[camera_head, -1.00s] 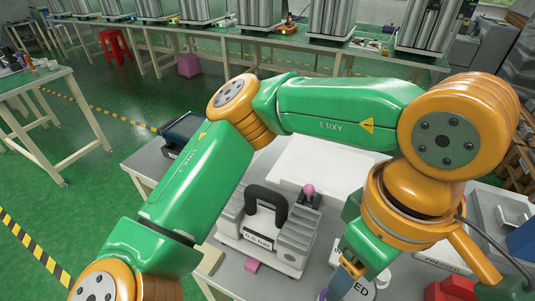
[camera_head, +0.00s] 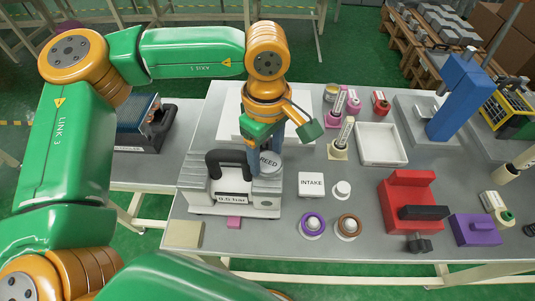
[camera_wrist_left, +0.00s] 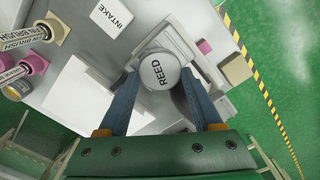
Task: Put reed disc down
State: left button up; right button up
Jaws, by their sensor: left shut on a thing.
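The reed disc (camera_head: 269,164) is a round pale grey piece lettered REED. My left gripper (camera_head: 266,150) is shut on it, and in the left wrist view the disc (camera_wrist_left: 158,76) sits between the two blue-grey fingers. In the head view the disc overlaps the right part of a grey-white machine (camera_head: 232,208) with a black handle. I cannot tell whether the disc touches it. A white card marked INTAKE (camera_head: 311,184) lies on the table to the right. It also shows in the wrist view (camera_wrist_left: 113,15). My right gripper is not in view.
A white shallow tray (camera_head: 381,144) stands behind, with bottles and brush holders beside it. A red block-shaped fixture (camera_head: 408,200) and a purple box (camera_head: 474,228) stand at the right. Two ringed pieces (camera_head: 312,224) (camera_head: 348,226) sit near the front edge.

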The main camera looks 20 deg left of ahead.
aim_at(267, 160)
pick_arm(q)
notch_tip(267, 160, down, 3)
jog(key=shift+r, duration=0.1)
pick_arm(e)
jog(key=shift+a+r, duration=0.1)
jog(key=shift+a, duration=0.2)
pick_arm(q)
jog(key=shift+f, duration=0.2)
jog(key=o, duration=1.4)
jog(key=shift+r, duration=0.1)
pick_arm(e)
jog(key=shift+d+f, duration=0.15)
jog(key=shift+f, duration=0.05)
